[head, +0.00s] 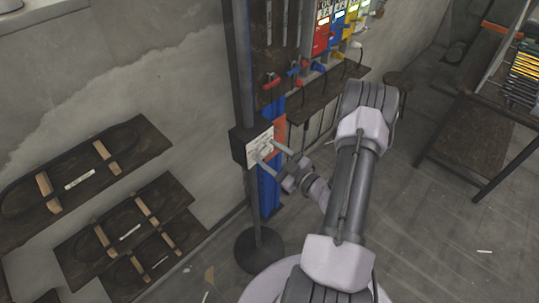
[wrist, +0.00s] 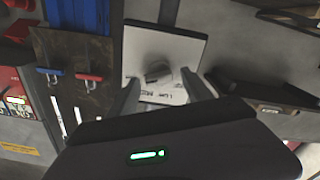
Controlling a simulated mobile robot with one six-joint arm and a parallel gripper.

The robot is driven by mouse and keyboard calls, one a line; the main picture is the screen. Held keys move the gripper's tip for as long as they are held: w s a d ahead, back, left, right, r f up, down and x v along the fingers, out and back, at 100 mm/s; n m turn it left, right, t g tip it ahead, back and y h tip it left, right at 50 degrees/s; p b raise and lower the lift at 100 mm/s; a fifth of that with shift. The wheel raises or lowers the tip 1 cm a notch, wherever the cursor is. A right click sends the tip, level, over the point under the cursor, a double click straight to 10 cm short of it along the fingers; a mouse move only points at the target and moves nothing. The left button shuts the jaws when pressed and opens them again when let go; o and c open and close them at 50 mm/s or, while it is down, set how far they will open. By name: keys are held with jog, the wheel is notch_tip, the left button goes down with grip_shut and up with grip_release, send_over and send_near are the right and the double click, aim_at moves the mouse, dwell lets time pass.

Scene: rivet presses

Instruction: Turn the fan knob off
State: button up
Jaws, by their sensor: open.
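The fan knob (wrist: 158,73) is a small grey knob on the white face of a dark control box (wrist: 190,26). In the head view the box (head: 238,148) is fixed to an upright pole, with its white label plate facing my arm. My gripper (head: 270,150) is open, with its fingers reaching to the front of the box. In the wrist view the gripper (wrist: 165,92) has one finger on each side of the knob, over the white plate. I cannot tell whether the fingers touch the knob. The knob's setting is too blurred to read.
The pole stands on a round dark base (head: 259,250). A panel with red and blue handles (wrist: 70,75) hangs beside the box. A dark shelf (head: 318,92) sits behind my arm. Wooden boards (head: 90,170) lean at the left.

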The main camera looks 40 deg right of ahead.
jog(key=shift+c, duration=0.2)
grip_shut()
